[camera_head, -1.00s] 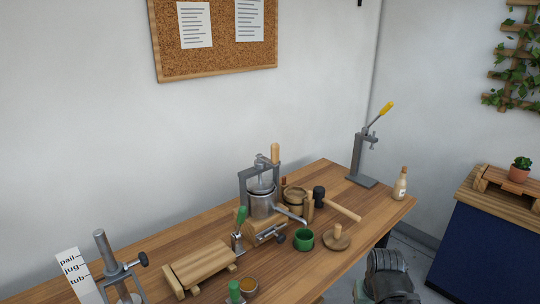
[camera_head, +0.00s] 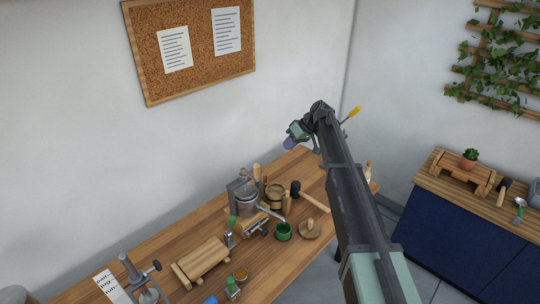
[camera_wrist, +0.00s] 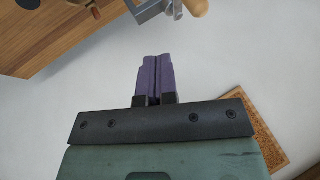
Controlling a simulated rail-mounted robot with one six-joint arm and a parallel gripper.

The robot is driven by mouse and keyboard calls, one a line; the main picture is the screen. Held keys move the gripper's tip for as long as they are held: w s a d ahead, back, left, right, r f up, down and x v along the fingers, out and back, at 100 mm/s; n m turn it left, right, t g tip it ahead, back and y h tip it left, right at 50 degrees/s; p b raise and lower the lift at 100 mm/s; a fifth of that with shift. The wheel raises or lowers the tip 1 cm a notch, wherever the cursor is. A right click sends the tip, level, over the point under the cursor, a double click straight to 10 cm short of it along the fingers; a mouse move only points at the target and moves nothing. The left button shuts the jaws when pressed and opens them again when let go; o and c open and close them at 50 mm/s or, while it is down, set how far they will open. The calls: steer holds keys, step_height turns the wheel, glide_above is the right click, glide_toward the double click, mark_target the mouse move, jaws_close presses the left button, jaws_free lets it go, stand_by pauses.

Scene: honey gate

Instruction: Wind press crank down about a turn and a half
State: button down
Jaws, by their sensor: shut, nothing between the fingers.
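The grey metal press (camera_head: 245,200) stands on the workbench, with a metal pot inside its frame. Its crank has an upright tan wooden handle (camera_head: 256,171) at the top right of the frame. In the wrist view a corner of the grey press frame (camera_wrist: 148,9) and the rounded wooden handle (camera_wrist: 197,6) show at the top edge, cut off by the picture. My gripper (camera_head: 289,144) is in the air to the upper right of the press, apart from the handle. Its purple fingers (camera_wrist: 152,72) are together and empty.
The green cup (camera_head: 283,232), a wooden round with a knob (camera_head: 310,229) and a mallet (camera_head: 313,200) lie right of the press. A wooden block stand (camera_head: 203,261) is in front. The corkboard (camera_head: 190,45) hangs on the wall behind.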

steer(key=s+a+f+b, duration=0.2)
steer(key=a+f+b, duration=0.5)
steer(key=a+f, duration=0.1)
steer(key=shift+a, duration=0.5)
steer(key=shift+s+d, duration=0.1)
steer(key=shift+s+m, duration=0.1)
steer(key=shift+m, duration=0.2)
